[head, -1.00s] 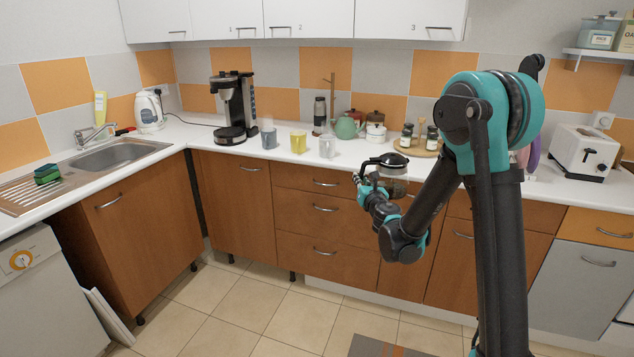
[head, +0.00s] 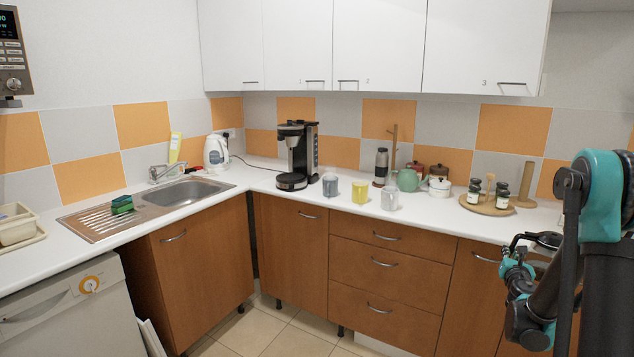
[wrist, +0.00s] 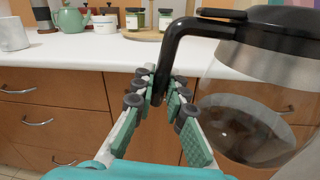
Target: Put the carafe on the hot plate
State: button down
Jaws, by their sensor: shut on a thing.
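The glass carafe (wrist: 245,95) has a black lid and a black handle (wrist: 175,62). My gripper (wrist: 163,92) is shut on the handle, and the carafe hangs to the right of the fingers in the wrist view. The coffee maker (head: 312,148) stands on the counter near the corner. Its round dark hot plate (head: 291,181) is at its base, with nothing on it.
A green teapot (head: 408,181) and a round board (head: 488,208) with jars are farther right. The counter front (head: 300,203) is clear.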

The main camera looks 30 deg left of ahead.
aim_at(287, 177)
jog(key=j, duration=2.15)
jog(key=i, duration=0.05)
